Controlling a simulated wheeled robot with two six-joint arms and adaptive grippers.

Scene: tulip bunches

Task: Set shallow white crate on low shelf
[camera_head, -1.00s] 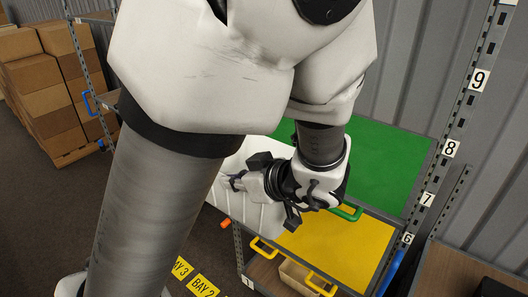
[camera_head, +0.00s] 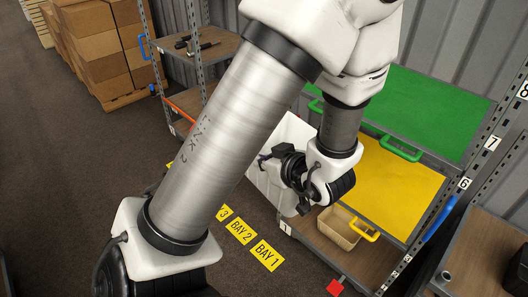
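The shallow white crate (camera_head: 259,185) stands tilted at the left end of the front rack, partly hidden behind my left arm and gripper. I cannot tell what bears its weight. My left gripper (camera_head: 282,184) is over the crate with its black fingers spread apart. No part of the crate is clearly clamped between them. The low shelf (camera_head: 326,248) is a brown board at the bottom of the rack, below and right of the crate. My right gripper is not in view.
A tan bin (camera_head: 338,228) sits on the low shelf. Above it are a yellow panel (camera_head: 400,190) and a green panel (camera_head: 425,110) with handles. Yellow bay labels (camera_head: 241,231) mark open floor. Stacked cartons (camera_head: 100,45) stand behind left.

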